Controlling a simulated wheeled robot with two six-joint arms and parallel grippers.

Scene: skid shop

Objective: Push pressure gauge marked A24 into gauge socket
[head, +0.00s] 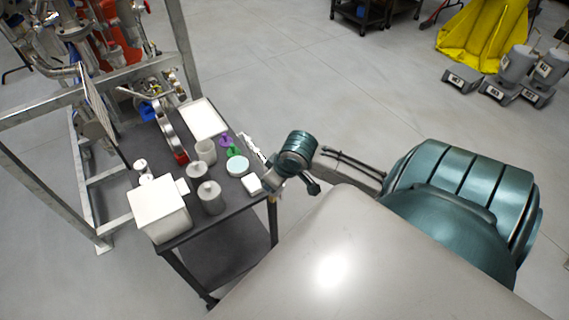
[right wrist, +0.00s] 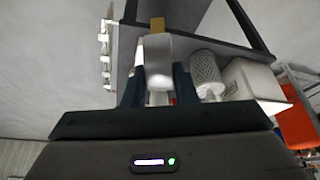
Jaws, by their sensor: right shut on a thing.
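My right gripper (right wrist: 157,85) is shut on a pale grey, rounded part that looks like a pressure gauge (right wrist: 157,48), with a brass-coloured piece at its top. The dark fingers stand on both sides of it. No A24 mark can be read. In the head view my right gripper (head: 268,187) is at the right edge of the dark cart, and the held part is mostly hidden there. I cannot pick out the gauge socket; a pipe skid (head: 62,72) stands at the upper left. My left gripper is not in view.
The dark cart (head: 222,218) carries a white box (head: 158,212), grey canisters (head: 211,197), a white tray (head: 203,119), a pale blue disc (head: 238,167) and purple and green pieces. A silver fitting strip (head: 251,147) lies along its right edge. Open floor (head: 300,60) lies behind.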

